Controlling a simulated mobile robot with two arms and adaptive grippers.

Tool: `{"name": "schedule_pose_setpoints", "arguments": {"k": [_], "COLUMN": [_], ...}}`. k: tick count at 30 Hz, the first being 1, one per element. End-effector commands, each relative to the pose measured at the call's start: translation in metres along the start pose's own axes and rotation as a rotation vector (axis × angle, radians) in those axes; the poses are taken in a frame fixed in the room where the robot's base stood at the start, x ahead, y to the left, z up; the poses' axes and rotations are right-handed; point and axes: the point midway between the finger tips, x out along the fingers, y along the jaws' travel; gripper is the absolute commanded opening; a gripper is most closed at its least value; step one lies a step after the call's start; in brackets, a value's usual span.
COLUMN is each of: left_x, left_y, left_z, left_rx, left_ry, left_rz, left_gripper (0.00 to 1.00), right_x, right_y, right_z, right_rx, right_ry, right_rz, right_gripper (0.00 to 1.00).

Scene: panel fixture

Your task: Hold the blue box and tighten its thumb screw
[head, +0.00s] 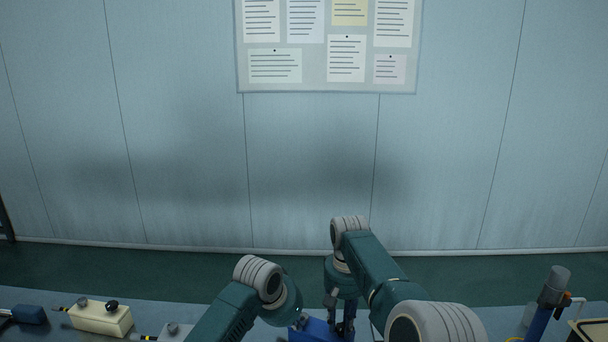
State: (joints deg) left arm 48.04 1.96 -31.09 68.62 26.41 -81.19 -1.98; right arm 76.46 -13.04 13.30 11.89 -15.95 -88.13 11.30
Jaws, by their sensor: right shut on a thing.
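The blue box (312,331) is at the bottom edge in the head view, partly cut off and partly covered by my arms. My right gripper (341,328) points down at the top of the box and is shut on what appears to be the thumb screw, which its fingers hide. My left arm's wrist is at the left side of the box. My left gripper's fingers are mostly hidden behind that wrist and below the frame, so I cannot see whether they hold the box.
A cream box (100,319) with a black knob stands at the left of the bench (205,297). A grey knob shows beside it, near the left arm. A blue tool with a grey top (548,299) stands at the right, by a dark tray (588,330). A wall with a notice board (327,86) is behind.

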Motion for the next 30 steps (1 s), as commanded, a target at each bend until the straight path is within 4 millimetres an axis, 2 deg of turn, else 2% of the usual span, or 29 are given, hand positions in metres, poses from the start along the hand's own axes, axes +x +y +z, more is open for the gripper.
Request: {"name": "schedule_pose_setpoints", "arguments": {"k": [30], "left_x": [0.0055], "left_y": [-0.0020], "left_z": [-0.0092], "left_rx": [-0.001], "left_ry": [0.000], "left_rz": [0.000], "left_gripper": [0.00], "right_x": [0.0000], "right_y": [-0.0012], "right_z": [0.0007], "right_rx": [-0.002], "right_ry": [-0.002], "right_rz": [-0.002], "right_gripper": [0.00]}}
